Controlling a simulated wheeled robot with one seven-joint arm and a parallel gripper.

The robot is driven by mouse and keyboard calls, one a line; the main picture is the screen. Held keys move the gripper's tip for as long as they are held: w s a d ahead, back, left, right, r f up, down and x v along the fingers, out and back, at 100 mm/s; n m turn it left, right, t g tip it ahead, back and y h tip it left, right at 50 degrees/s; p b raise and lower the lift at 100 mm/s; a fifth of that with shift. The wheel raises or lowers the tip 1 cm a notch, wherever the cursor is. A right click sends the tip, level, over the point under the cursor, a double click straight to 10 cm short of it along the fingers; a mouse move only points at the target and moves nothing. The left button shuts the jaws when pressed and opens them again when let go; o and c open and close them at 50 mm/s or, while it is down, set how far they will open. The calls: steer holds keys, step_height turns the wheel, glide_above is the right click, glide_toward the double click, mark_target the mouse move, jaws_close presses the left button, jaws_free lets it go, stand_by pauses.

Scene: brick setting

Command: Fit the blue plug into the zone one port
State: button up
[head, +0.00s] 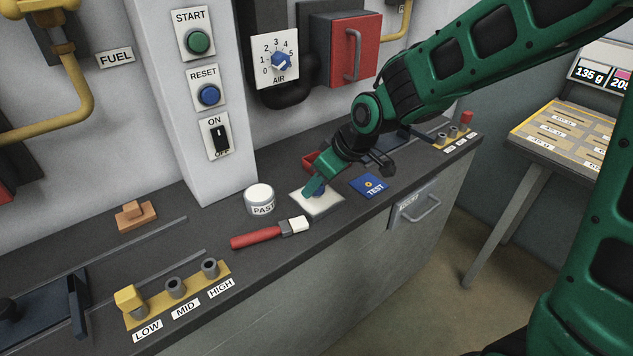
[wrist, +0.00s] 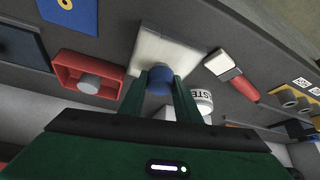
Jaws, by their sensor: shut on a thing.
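The blue plug (wrist: 159,80) is between the two fingers of my gripper (wrist: 160,84) in the wrist view. My gripper is shut on it. In the head view my gripper (head: 317,190) points down at the white square pad (head: 312,204), and a bit of blue shows at the fingertips. I cannot tell whether the plug touches the pad. No port labelled zone one is readable. A yellow strip with LOW, MID and HIGH sockets (head: 178,290) is at the front left, a yellow plug in LOW. Another socket row (head: 453,133), with a red plug, is at the far right.
Wall controls stand behind. A slotted table (head: 565,130) is at the right.

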steer(key=shift+f, duration=0.35)
stand_by(0.4)
steer(key=o, duration=1.5)
steer(key=shift+o, duration=0.2)
steer(key=shift+r, duration=3.05)
